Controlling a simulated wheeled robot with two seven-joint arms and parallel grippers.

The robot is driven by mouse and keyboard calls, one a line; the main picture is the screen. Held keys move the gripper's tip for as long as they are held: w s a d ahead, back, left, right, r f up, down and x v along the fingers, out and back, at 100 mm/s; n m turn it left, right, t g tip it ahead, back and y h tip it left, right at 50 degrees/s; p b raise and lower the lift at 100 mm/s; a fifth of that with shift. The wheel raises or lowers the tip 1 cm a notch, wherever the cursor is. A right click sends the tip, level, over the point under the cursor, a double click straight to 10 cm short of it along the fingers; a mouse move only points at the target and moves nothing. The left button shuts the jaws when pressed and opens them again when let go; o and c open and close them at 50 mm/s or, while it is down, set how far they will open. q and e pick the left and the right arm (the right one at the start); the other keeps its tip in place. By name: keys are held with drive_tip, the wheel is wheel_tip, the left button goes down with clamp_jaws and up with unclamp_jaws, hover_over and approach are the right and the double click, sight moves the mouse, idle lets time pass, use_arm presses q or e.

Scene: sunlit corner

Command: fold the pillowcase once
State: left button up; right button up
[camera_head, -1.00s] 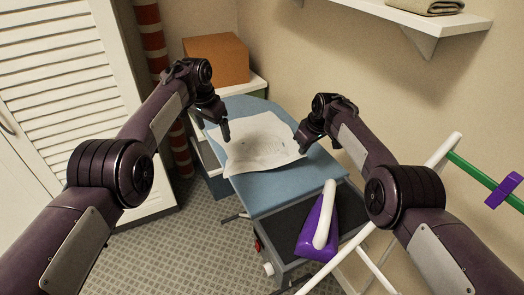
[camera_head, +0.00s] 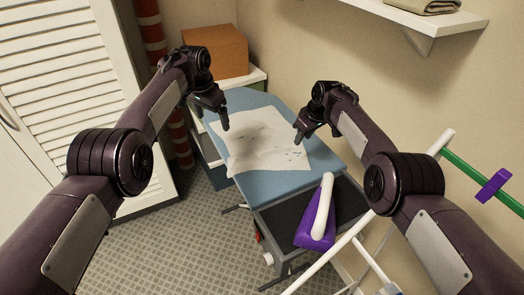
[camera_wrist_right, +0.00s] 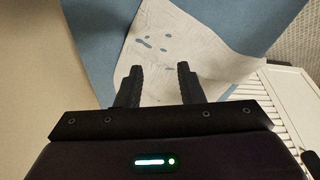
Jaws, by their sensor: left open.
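The pillowcase (camera_head: 262,150), a white cloth with small dark blue marks, lies spread and slightly rumpled on the blue ironing board (camera_head: 275,185). Its marked part also shows in the right wrist view (camera_wrist_right: 190,50). My left gripper (camera_head: 225,124) is open above the cloth's left side, fingers pointing down; whether it touches the cloth is unclear. My right gripper (camera_head: 298,138) is at the cloth's right edge. In the right wrist view its fingers (camera_wrist_right: 159,72) are apart with nothing held between them, over the cloth and the board's edge.
A purple and white iron (camera_head: 318,222) stands on the dark rest at the board's near end. A cardboard box (camera_head: 215,52) sits on a white shelf unit behind. A white rack with a green bar (camera_head: 468,176) stands at right. A louvred door (camera_head: 65,75) is at left.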

drive_tip(key=o, duration=1.1)
drive_tip(key=shift+g+h, duration=0.5)
drive_tip(key=shift+g, duration=0.1)
drive_tip(key=r+b, duration=0.1)
drive_tip(key=r, duration=0.1)
drive_tip(key=r+b, duration=0.1)
drive_tip(key=r, duration=0.1)
drive_tip(key=r+b, duration=0.1)
drive_tip(key=shift+s+d+r, duration=0.3)
drive_tip(key=shift+s+r, duration=0.05)
drive_tip(key=shift+r, duration=0.05)
